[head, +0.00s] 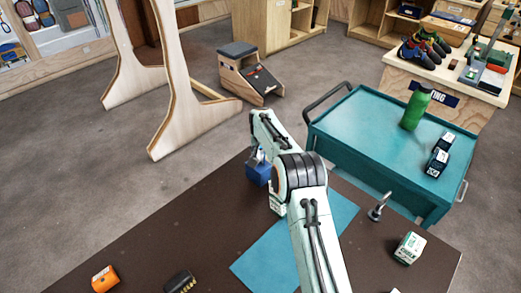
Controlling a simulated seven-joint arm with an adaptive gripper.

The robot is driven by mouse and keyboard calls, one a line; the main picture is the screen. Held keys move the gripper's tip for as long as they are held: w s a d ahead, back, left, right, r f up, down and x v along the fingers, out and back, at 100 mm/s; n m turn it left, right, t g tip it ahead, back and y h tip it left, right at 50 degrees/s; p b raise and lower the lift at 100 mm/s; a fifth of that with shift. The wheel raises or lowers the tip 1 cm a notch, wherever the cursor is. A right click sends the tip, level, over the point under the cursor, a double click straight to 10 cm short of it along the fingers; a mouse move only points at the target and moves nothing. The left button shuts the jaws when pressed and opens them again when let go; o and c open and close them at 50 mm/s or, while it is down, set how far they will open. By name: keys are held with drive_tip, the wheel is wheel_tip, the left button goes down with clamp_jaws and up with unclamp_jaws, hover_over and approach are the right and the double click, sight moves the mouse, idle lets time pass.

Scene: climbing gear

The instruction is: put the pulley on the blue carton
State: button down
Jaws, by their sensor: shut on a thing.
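The blue carton (258,175) is on the dark table near its far edge, just left of my arm. My gripper (257,157) is right above the carton's top, pointing down, small in the view and partly hidden by my own arm. It is shut on a small grey thing, which seems to be the pulley; its shape is mostly hidden. I cannot tell whether this thing touches the carton's top.
A blue mat (262,262), a chalk box (409,248), a metal piece (378,208), an orange item (105,279) and a black item (180,283) are on the table. A teal cart (355,150) stands beyond.

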drive_tip(key=shift+f, duration=0.1)
drive_tip(key=c, duration=0.8)
unclamp_jaws()
drive_tip(key=shift+o, duration=0.2)
drive_tip(key=v, duration=1.2)
drive_tip(key=s+d+r+g, duration=0.1)
drive_tip(key=s+d+r, duration=0.25)
drive_tip(key=s, duration=0.65)
drive_tip(key=s+d+r+g, duration=0.15)
drive_tip(key=s+r, duration=0.25)
drive_tip(key=s, duration=0.5)
drive_tip(key=s+d+f+g, duration=0.1)
drive_tip(key=s+f, duration=0.1)
drive_tip(key=s, duration=0.9)
drive_tip(key=s+d+f+n+g, duration=0.1)
drive_tip(key=s+f, duration=0.1)
drive_tip(key=s, duration=1)
drive_tip(key=shift+y, duration=0.4)
